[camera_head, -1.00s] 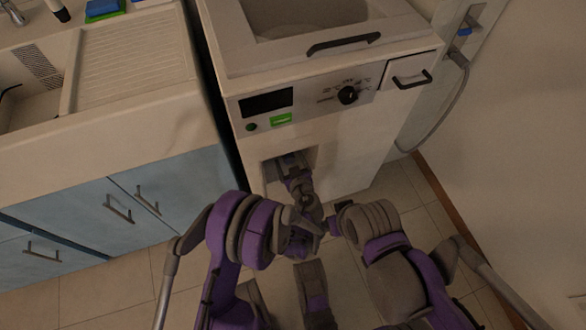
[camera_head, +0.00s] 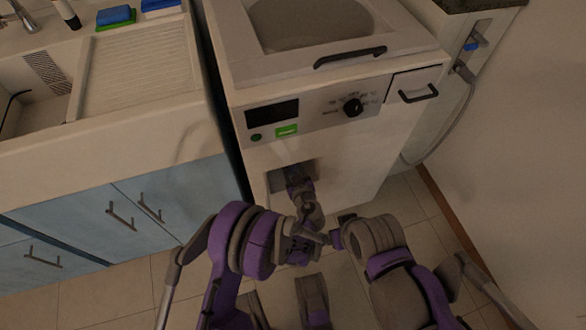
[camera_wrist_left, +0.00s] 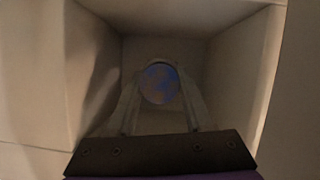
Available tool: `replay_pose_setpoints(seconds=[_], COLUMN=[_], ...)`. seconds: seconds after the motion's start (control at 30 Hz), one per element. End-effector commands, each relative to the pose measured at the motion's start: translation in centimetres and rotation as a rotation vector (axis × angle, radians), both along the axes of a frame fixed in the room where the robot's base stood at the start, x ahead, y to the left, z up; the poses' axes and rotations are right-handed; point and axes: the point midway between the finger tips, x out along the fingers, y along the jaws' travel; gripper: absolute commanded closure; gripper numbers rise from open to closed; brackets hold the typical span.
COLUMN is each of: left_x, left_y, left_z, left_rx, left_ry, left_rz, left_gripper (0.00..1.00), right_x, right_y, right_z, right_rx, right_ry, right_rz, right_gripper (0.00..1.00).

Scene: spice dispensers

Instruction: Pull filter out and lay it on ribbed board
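The filter (camera_wrist_left: 160,84) is a round blue and orange-brown disc at the back of a square recess in the washing machine. It shows in the left wrist view between the fingers of my left gripper (camera_wrist_left: 160,92). The fingers are apart, one on each side of it; I cannot tell whether they press on it. In the head view my left gripper (camera_head: 297,178) reaches into the recess (camera_head: 279,184) and hides the filter. The ribbed board (camera_head: 135,72) is the pale grooved drainboard beside the sink, bare in its middle. My right gripper is not clearly visible behind its arm links.
The washing machine front (camera_head: 350,150) carries a dial, a display and a drawer handle (camera_head: 418,94). Blue cabinets (camera_head: 165,205) with bar handles stand to its left. Sponges (camera_head: 116,16) lie behind the drainboard. A wall and a grey hose (camera_head: 455,125) are at the right.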

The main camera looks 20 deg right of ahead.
Motion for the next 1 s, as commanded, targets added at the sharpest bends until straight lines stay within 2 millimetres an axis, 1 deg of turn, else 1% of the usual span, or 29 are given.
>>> replay_pose_setpoints(seconds=[0.03, 0.17, 0.2, 0.27, 0.53, 1.0], left_x=[0.0, 0.0, 0.0, 0.0, -0.1, -1.2], left_y=[0.0, 0.0, 0.0, 0.0, 0.0, -0.1], left_z=[0.0, 0.0, 0.0, 0.0, 0.0, 0.0], left_rx=[0.0, 0.0, 0.0, 0.0, 0.0, 0.0], left_ry=[0.0, 0.0, 0.0, 0.0, 0.0, 0.0], left_rz=[0.0, 0.0, 0.0, 0.0, 0.0, -0.001], left_gripper=[0.58, 0.81, 0.88, 0.99, 1.0, 1.0], right_x=[0.0, 0.0, 0.0, 0.0, 0.0, 0.0], right_y=[0.0, 0.0, 0.0, 0.0, 0.0, 0.0], right_z=[0.0, 0.0, 0.0, 0.0, 0.0, 0.0], right_rx=[0.0, 0.0, 0.0, 0.0, 0.0, 0.0], right_ry=[0.0, 0.0, 0.0, 0.0, 0.0, 0.0], right_rz=[0.0, 0.0, 0.0, 0.0, 0.0, 0.0], right_gripper=[0.15, 0.15, 0.15, 0.15, 0.15, 0.15])
